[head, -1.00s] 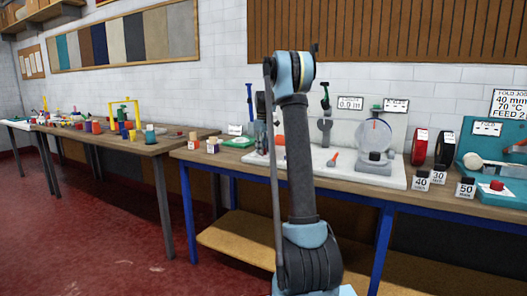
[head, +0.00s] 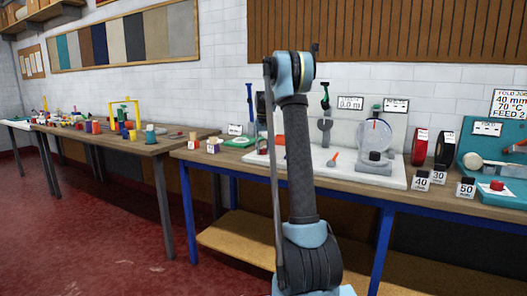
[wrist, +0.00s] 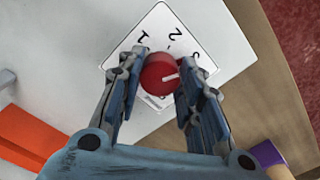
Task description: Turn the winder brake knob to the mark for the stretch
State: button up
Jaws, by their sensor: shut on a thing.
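The round red brake knob (wrist: 160,75) shows in the wrist view, with a white pointer line on its face. The line points to the right in that picture, towards the right finger. The knob sits on a white dial plate (wrist: 128,58) with black numerals; 1 and 2 are readable along its upper side, and part of the scale is hidden by the knob and the right finger. My gripper (wrist: 161,77) is shut on the knob, one finger on each side. In the head view my arm hides the gripper.
In the wrist view an orange block (wrist: 30,135) lies at the lower left and a purple one (wrist: 267,154) at the lower right.

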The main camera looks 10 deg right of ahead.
aim_at(263, 149)
jog(key=shift+m, duration=0.3)
jog(key=o, duration=1.1)
jog(key=shift+c, duration=0.2)
notch_tip(263, 149, up, 12)
